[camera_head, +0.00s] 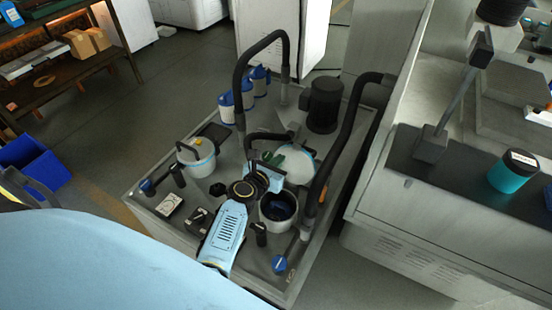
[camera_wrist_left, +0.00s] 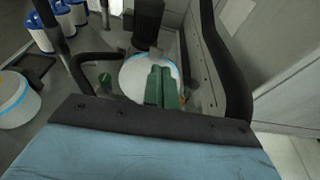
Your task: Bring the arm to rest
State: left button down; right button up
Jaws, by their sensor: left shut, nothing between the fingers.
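My left arm comes in from the lower left in the head view, over a grey machine top. Its light blue forearm (camera_head: 228,230) leads to a dark wrist joint. The left gripper (camera_head: 279,160) has green fingers, partly hidden behind the wrist. In the left wrist view the green fingers (camera_wrist_left: 161,84) are together, with nothing between them. They appear in front of a white round container with a blue rim (camera_wrist_left: 139,70); I cannot tell whether they touch it. That container (camera_head: 299,168) also shows in the head view, beside the gripper. My right gripper is not in view.
A black hose (camera_head: 240,88) arches behind the gripper, and another (camera_head: 330,160) stands to its right. A dark motor (camera_head: 323,108), a white pail (camera_head: 197,160) and an open pot (camera_head: 279,208) crowd the top. A grey cabinet (camera_head: 420,220) stands at right.

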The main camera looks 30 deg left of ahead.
pick_arm(q)
jog(key=s+d+r+m+g+h, duration=0.1)
jog(key=s+d+m+g+h, duration=0.4)
jog(key=m, duration=0.6)
jog(key=s+d+r+m, duration=0.1)
jog(key=s+d+m, duration=0.2)
jog(key=s+m, duration=0.65)
jog(key=s+a+r+m+g+y, duration=0.1)
jog(key=s+r+m+g+y, duration=0.15)
jog(key=s+m, duration=0.6)
jog(key=s+r+m+g+y, duration=0.2)
jog(key=s+m+g, duration=0.2)
jog(key=s+m, duration=0.5)
notch_tip(320, 180, down, 32)
jog(key=g+b, duration=0.1)
jog(key=b, duration=0.7)
jog(key=s+a+f+b, duration=0.1)
jog(key=s+f+b, duration=0.3)
jog(key=s+f, duration=0.4)
jog(key=s+a+f+g+b, duration=0.1)
jog(key=s+f+b, duration=0.3)
jog(key=f, duration=1.2)
jog(key=s, duration=0.4)
jog(key=shift+s+a+m, duration=0.25)
jog(key=shift+a+m, duration=0.15)
jog(key=shift+g, duration=0.25)
